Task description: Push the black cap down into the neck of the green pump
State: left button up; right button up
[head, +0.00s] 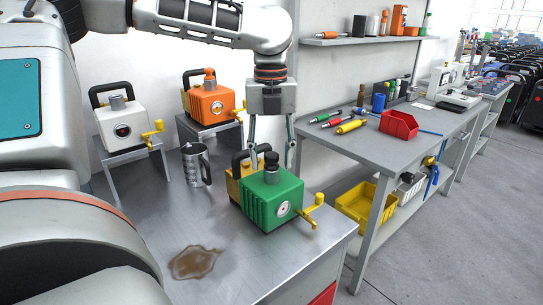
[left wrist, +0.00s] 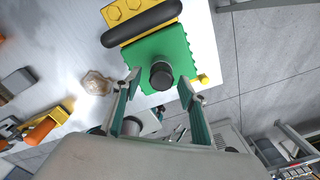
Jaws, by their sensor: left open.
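The green pump (head: 285,203) stands on the metal table near its right corner, with a yellow crank on its side. Its grey neck (head: 272,176) points up, and the black cap (head: 271,158) sits upright at the top of it. I cannot tell how deep the cap sits. My left gripper (head: 271,156) points down at the pump, open and empty, its fingers spread wide. In the left wrist view the black cap (left wrist: 161,76) shows between the open fingers (left wrist: 160,82), apart from both. The green pump (left wrist: 150,52) lies beyond. My right gripper is not in view.
A yellow block (head: 233,187) and black handle adjoin the pump's back. A metal mug (head: 196,165), white pump (head: 122,124) and orange pump (head: 213,103) stand left. A brown puddle (head: 196,262) lies in front. A bench with a red bin (head: 398,125) stands to the right.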

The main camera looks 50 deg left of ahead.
aim_at(271, 156)
pick_arm(q)
notch_tip(271, 156, up, 8)
jog(key=shift+f, duration=0.25)
dwell(0.9)
